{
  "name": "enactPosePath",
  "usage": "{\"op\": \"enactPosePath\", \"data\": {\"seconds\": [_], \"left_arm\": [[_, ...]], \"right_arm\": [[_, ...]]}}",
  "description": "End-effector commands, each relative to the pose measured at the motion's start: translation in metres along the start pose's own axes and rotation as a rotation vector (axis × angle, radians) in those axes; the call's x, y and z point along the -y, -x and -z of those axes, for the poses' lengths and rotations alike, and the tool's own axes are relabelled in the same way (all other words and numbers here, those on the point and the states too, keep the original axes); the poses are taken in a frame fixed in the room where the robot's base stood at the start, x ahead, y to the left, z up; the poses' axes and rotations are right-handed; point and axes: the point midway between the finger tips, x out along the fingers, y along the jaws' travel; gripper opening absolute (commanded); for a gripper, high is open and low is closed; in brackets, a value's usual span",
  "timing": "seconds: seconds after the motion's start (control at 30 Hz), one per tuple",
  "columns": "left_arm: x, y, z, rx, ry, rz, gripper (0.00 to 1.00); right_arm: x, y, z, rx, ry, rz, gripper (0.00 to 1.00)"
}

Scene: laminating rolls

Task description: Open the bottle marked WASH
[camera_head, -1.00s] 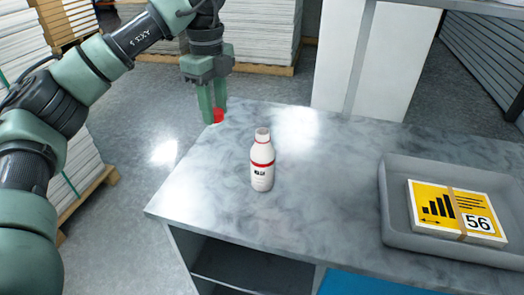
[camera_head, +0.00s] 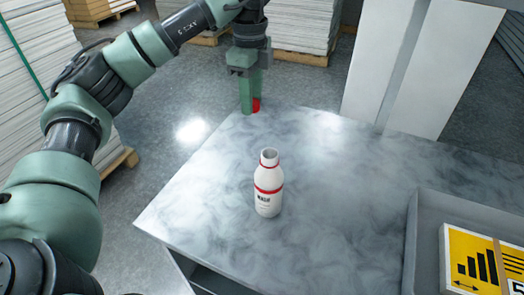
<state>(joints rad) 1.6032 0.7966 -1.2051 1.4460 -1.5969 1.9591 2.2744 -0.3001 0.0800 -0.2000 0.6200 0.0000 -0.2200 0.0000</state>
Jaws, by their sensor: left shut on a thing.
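A white bottle (camera_head: 268,186) with red bands and a small dark label stands upright on the grey marbled table. Its neck is open at the top, with no cap on it. The label print is too small to read with certainty. My left gripper (camera_head: 251,106) is beyond the bottle, near the table's far left edge. It is shut on a red cap (camera_head: 256,105), which is partly hidden by the fingers. The gripper is apart from the bottle. My right gripper is not in view.
The table (camera_head: 335,170) is clear around the bottle. A grey tray (camera_head: 412,240) at the right holds a yellow pack (camera_head: 470,262) with a strap, cut off by the frame. Stacks of white sheets (camera_head: 45,75) on pallets stand on the floor behind.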

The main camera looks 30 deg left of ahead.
Motion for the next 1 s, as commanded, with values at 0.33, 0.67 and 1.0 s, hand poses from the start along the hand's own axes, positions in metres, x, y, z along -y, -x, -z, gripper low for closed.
{"op": "enactPosePath", "data": {"seconds": [0.33, 0.67, 1.0], "left_arm": [[-0.001, -0.089, -0.001, 0.001, 0.0, -0.004, 0.0], [-0.001, -0.128, -0.001, 0.001, 0.0, -0.003, 0.0], [0.0, -0.159, 0.0, 0.0, 0.0, 0.0, 0.0]], "right_arm": [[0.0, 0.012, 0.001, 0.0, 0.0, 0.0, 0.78], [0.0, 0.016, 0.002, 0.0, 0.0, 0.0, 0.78], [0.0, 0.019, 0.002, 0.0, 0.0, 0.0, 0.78]]}}
